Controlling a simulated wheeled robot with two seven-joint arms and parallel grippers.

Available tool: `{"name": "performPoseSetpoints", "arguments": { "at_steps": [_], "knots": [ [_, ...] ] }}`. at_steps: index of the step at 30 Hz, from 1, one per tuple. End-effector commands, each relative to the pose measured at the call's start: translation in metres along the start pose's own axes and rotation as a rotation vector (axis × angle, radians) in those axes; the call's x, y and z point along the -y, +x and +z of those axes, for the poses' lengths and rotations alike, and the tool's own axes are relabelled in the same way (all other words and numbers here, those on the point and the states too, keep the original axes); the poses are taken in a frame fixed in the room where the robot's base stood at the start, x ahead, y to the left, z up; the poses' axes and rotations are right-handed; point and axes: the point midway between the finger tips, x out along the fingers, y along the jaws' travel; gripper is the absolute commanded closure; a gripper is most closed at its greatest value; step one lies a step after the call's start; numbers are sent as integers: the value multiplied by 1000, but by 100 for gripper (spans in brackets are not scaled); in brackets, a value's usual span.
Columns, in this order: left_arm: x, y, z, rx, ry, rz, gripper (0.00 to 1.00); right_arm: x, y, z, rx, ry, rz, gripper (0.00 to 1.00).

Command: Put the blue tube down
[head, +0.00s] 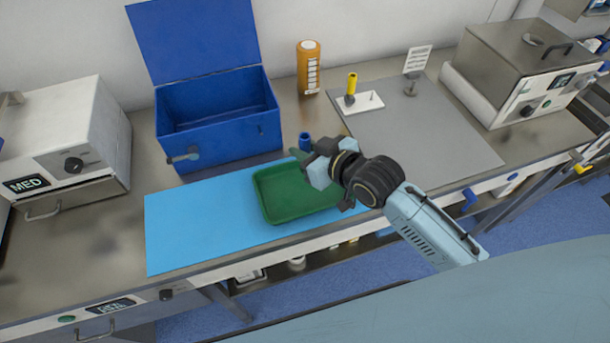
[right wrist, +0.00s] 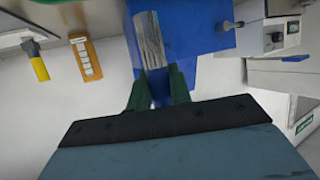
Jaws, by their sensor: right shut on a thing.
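The blue tube (head: 305,141) shows as a small dark blue end in the head view, at the fingertips of my right gripper (head: 302,154). My right gripper is shut on it, beside the back right corner of the green tray (head: 262,204). In the right wrist view a strip of the blue tube (right wrist: 158,88) shows between the two green fingers of my right gripper (right wrist: 159,82). A grey ribbed piece (right wrist: 150,40) shows just beyond them. The tube's lower part is hidden in the head view. My left gripper is not in view.
An open blue box (head: 225,137) stands behind the light blue mat (head: 195,225). An orange bottle (head: 308,68) and a white holder (head: 369,101) with a yellow-handled item (head: 351,84) stand behind. The grey mat (head: 440,135) at right is mostly clear.

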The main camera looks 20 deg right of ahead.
Motion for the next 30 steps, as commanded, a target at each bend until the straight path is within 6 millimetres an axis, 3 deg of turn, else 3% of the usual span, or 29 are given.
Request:
{"name": "performPoseSetpoints", "arguments": {
  "at_steps": [3, 16, 29, 30],
  "knots": [
    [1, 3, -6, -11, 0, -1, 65, 0, 10, 25, 5, 3, 0, 100],
    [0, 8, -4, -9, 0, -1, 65, 1, 30, 73, 2, 2, 0, 100],
    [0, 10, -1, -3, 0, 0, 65, 0, 32, 79, 0, 1, 1, 100],
    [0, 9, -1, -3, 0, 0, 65, 0, 32, 79, 1, 1, 1, 77]
  ]
}}
